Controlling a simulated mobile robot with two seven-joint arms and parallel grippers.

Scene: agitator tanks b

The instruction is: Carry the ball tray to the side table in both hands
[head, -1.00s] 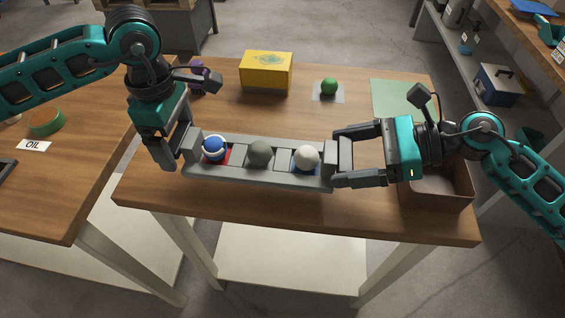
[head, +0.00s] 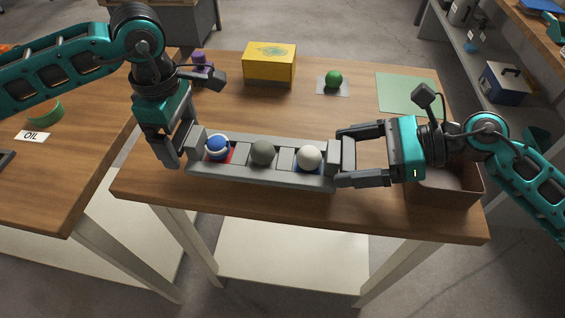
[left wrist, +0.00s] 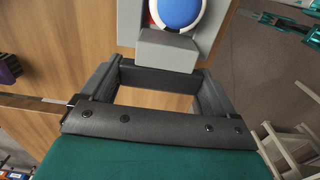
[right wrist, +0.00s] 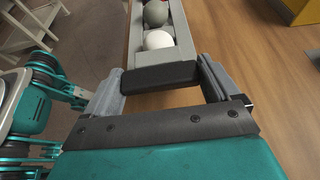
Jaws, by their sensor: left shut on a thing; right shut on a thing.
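The grey ball tray (head: 262,176) spans between my two grippers over the front part of a wooden table. It holds a blue-and-white ball (head: 217,147), a dark grey ball (head: 262,153) and a white ball (head: 309,158) in a row. My left gripper (head: 182,142) is shut on the tray's left end, which also shows in the left wrist view (left wrist: 168,50). My right gripper (head: 342,158) is shut on its right end, with the white ball nearest in the right wrist view (right wrist: 158,40). The tray looks about level; any gap beneath it is hard to judge.
A yellow box (head: 270,65), a green ball (head: 333,79) on a grey square, a purple object (head: 201,66) and a green mat (head: 407,94) lie toward the back. An open brown box (head: 447,192) is at the right front. Another wooden table (head: 60,180) with an OIL label stands left.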

